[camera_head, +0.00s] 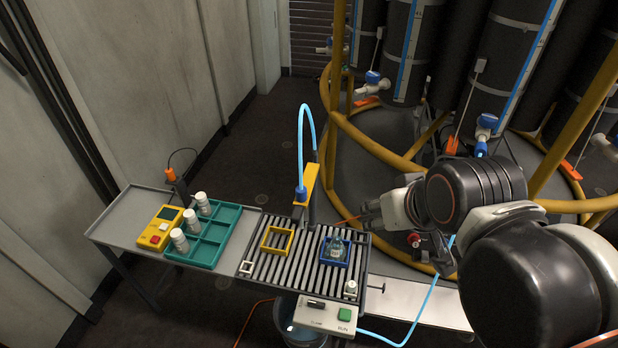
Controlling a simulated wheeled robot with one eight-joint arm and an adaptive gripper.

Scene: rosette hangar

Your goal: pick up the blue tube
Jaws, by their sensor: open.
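A light-blue tube (311,120) rises in an arch from a yellow post (310,190) at the back edge of the slatted table, and its free end hangs down toward the post. A second light-blue tube (423,309) runs from the control box at the front right up toward my arm. I cannot tell from the picture which one the task means. My gripper (371,213) is small in the picture, right of the post and apart from the arched tube. It is open, and nothing shows between its fingers.
The slatted table (290,272) bears a yellow frame (276,240), a blue frame (348,250) around a small bottle (337,249), and a white jar (351,289). A green tray (212,249) holds white bottles at the left, beside a yellow device (158,229). Yellow rails (372,146) stand behind.

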